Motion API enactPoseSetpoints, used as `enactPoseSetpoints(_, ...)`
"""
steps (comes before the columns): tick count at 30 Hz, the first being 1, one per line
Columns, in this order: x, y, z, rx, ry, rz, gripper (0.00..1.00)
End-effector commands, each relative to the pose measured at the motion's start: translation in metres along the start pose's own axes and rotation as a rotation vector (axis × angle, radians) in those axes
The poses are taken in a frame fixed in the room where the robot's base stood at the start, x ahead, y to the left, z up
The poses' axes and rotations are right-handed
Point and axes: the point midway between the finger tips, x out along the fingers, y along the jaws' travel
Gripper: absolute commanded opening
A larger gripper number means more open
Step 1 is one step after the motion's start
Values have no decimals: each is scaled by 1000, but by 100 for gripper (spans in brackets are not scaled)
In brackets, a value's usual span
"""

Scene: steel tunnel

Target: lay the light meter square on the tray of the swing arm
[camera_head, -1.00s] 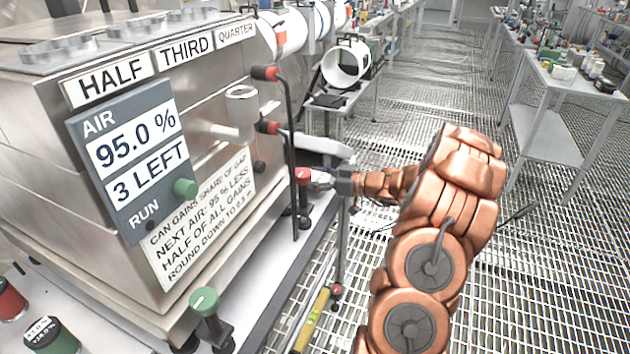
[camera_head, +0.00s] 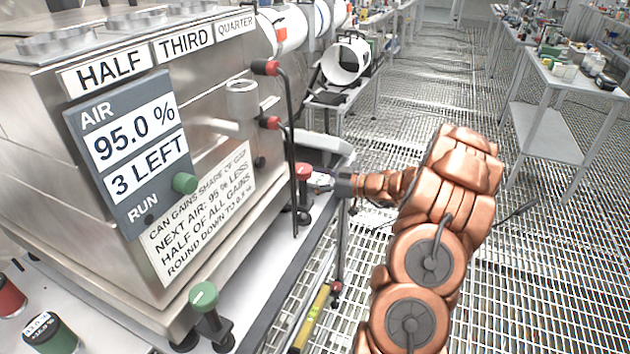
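My gripper (camera_head: 318,183) is at the end of the copper arm, beside the right end of the steel machine. Its fingertips are small and meet a red-capped post (camera_head: 303,172); I cannot tell whether they are closed on it. A pale grey tray-like piece (camera_head: 330,146) lies just behind and above the gripper, and may be the tray of the swing arm. An upright steel cylinder (camera_head: 242,100) stands out from the machine's front. I cannot make out the light meter in this view.
The steel machine (camera_head: 60,200) fills the left, with a display panel (camera_head: 133,155) reading 95.0 % and 3 LEFT. Black levers with red knobs (camera_head: 266,68) rise near my gripper. A green-capped post (camera_head: 204,296) stands in front. Open grating floor (camera_head: 540,260) lies right.

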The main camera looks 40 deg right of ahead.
Motion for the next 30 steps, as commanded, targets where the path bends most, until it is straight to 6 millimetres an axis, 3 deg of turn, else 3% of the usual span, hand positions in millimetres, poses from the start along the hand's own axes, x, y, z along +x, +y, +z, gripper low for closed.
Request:
enactPoseSetpoints(4, 0, 0, 0, 0, 0, 0, 89)
enactPoseSetpoints(20, -1, 0, -7, 1, -1, -1, 89)
enactPoseSetpoints(30, -66, 1, -3, -2, 2, 3, 89)
